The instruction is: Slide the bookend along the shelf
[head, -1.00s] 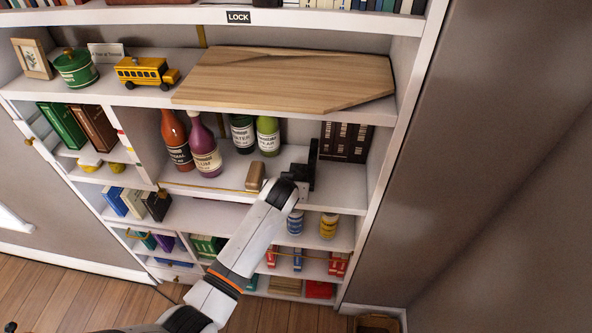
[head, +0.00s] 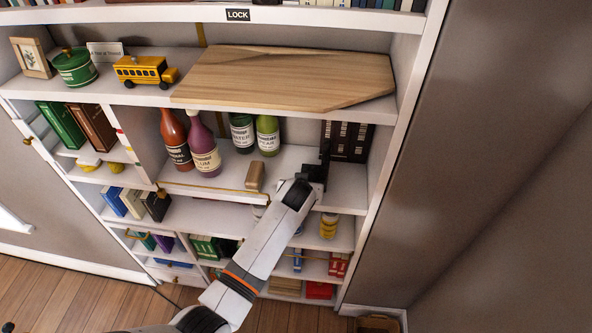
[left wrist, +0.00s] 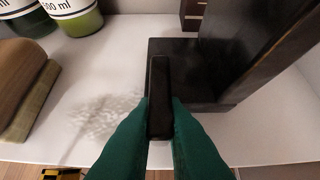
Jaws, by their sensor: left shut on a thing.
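The black bookend (head: 325,155) stands on the middle shelf, right of the bottles, with its upright close to a dark brown row of books (head: 347,141). In the left wrist view its dark base (left wrist: 192,62) lies flat on the white shelf and its upright rises at the right. My left gripper (head: 312,183) is at the bookend's front. In the left wrist view its green fingers (left wrist: 160,125) are shut on a black upright grip piece of the bookend. The arm hides part of the bookend in the head view. My right gripper is not in view.
A small wooden block (head: 255,177) stands left of my gripper. Orange (head: 176,145) and purple bottles (head: 203,150), with two green ones behind, stand further left. Bare shelf (head: 346,188) lies on the right, up to the side wall. A wooden board (head: 285,80) lies on the shelf above.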

